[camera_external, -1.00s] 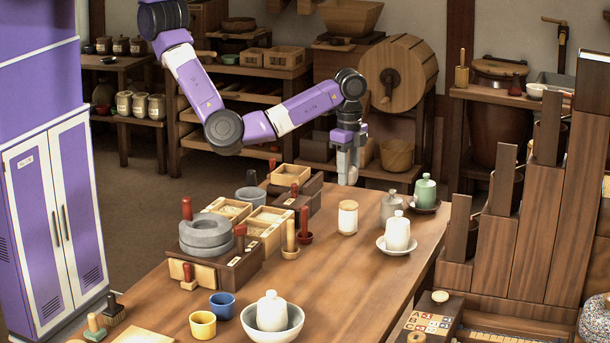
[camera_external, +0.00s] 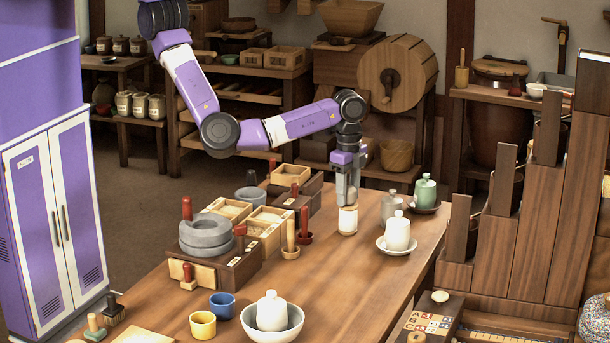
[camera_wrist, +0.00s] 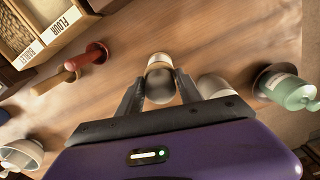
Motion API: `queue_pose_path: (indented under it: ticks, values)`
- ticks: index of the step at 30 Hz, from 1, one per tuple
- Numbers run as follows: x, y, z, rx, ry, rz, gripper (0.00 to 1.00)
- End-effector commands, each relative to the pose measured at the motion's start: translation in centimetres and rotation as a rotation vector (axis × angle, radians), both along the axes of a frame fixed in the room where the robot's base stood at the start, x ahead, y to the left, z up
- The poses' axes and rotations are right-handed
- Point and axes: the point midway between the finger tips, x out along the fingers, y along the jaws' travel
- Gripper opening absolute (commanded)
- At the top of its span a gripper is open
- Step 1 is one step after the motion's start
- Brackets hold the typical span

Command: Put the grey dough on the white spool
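The white spool (camera_external: 348,219), a pale cylinder with tan ends, stands upright on the table. My gripper (camera_external: 347,203) is directly above it, pointing down, with its fingertips at the height of its top. A grey lidded jar (camera_external: 391,206) stands just right of the spool.
A white jar (camera_external: 397,233) on a saucer and a green jar (camera_external: 425,191) stand right of the spool. Wooden boxes (camera_external: 268,223), stacked grey stone rings (camera_external: 206,232) and a wooden pestle (camera_external: 290,238) stand left. A bowl (camera_external: 272,324) is in front. The middle of the table is clear.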

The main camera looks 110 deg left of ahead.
Motion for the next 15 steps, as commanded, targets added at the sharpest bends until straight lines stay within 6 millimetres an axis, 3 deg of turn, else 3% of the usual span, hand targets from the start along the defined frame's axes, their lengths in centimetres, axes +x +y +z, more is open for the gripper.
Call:
queue_pose_path:
  ticks: [11,15]
  values:
    - [0.0,0.0,0.1,0.0,-0.001,0.0,0.57]
    - [0.1,0.0,1.1,0.001,-0.001,0.0,0.57]
